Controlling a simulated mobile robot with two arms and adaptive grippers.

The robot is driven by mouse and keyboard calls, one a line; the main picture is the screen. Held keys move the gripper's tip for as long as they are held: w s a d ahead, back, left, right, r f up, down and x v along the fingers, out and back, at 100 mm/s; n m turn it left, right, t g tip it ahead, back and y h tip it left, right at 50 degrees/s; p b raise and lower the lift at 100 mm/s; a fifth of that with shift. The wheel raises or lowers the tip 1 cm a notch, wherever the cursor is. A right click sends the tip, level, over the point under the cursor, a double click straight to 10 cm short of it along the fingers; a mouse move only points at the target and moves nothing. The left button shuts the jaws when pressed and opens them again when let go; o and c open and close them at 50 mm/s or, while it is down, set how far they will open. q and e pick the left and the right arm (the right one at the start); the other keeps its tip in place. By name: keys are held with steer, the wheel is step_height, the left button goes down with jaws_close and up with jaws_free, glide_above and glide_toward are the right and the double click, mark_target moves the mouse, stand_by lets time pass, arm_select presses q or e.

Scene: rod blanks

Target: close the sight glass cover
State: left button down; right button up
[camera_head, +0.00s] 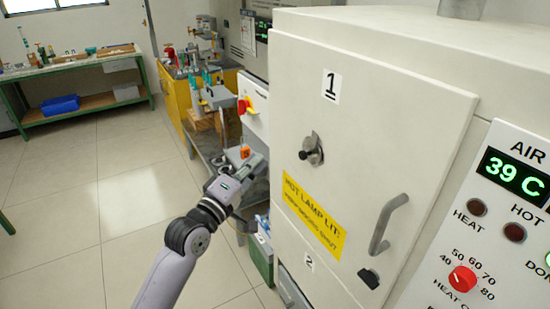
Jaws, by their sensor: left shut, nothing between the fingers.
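A white cabinet door (370,125) marked 1 fills the right half of the view. On it sits a small round metal fitting with a black knob (311,149), which looks like the sight glass cover; I cannot tell whether any glass shows beside it. My left gripper (258,162) is shut and empty. It shows to the left of the door, at about the height of the metal fitting and apart from it. My right gripper is not in view.
The door carries a yellow hot lamp label (313,216) and a grey bar handle (386,224). A control panel (500,220) reading 39 C stands at right. Behind my left arm are cluttered benches (190,95). The tiled floor (120,200) at left is clear.

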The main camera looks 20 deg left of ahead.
mark_target(306, 153)
arm_select(q)
steer(key=r+p+x, duration=0.1)
steer(key=p+x, duration=0.2)
steer(key=x, duration=0.6)
steer(key=d+f+p, duration=0.1)
steer(key=s+d+f, duration=0.1)
steer(key=d, duration=0.1)
steer(key=shift+d+p, duration=0.25)
steer(key=shift+p, duration=0.1)
steer(key=shift+s+d+f+p, duration=0.4)
steer(key=shift+s+d+p, duration=0.1)
steer(key=shift+d, duration=0.1)
